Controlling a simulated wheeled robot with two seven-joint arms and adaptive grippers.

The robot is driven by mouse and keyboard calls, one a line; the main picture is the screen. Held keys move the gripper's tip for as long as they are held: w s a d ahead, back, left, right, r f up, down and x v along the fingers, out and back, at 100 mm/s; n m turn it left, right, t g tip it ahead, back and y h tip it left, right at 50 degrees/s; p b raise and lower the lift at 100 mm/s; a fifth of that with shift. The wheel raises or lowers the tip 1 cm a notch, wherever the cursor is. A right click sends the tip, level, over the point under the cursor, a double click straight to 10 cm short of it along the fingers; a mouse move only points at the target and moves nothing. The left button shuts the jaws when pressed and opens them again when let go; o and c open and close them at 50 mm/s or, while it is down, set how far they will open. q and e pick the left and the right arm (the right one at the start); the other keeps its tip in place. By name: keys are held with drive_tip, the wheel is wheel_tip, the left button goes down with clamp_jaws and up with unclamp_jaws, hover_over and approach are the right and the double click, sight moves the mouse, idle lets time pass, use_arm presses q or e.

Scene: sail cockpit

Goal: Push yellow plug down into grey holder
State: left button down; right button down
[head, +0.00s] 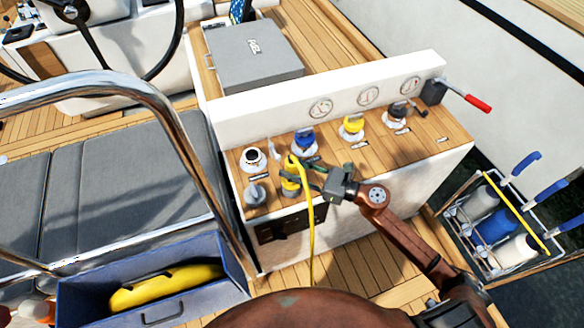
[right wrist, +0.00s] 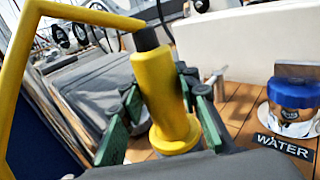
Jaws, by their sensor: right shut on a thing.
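The yellow plug (head: 290,180) stands roughly upright over the left end of the wooden console top, with a yellow cable (head: 311,235) hanging from it over the front. My right gripper (head: 302,176) is shut on the plug from the right. In the right wrist view the yellow plug (right wrist: 165,95) is between the green fingers (right wrist: 162,130), with its flared lower end pointing down and a dark collar on top. I cannot tell how deep the plug sits. My left gripper is not in view.
A blue-capped fitting (head: 304,142) with a WATER label stands close behind the plug. A dark-holed white socket (head: 254,159) and a grey fitting (head: 255,192) stand to its left. A yellow-capped fitting (head: 352,126) and a red-handled lever (head: 468,100) are farther right.

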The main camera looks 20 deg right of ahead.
idle(0.6)
use_arm(q)
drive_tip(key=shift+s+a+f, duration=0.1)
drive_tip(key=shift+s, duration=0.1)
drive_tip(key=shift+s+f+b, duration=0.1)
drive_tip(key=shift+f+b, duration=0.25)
drive_tip(key=shift+b, duration=0.15)
use_arm(e)
drive_tip(key=shift+f, duration=0.45)
drive_tip(key=c, duration=1.7)
unclamp_jaws()
drive_tip(key=shift+c, duration=0.2)
use_arm(q)
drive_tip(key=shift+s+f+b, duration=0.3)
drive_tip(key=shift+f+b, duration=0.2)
drive_tip(key=shift+b, duration=0.05)
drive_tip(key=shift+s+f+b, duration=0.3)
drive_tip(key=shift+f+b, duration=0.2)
drive_tip(key=shift+b, duration=0.05)
use_arm(e)
drive_tip(key=v, duration=1.1)
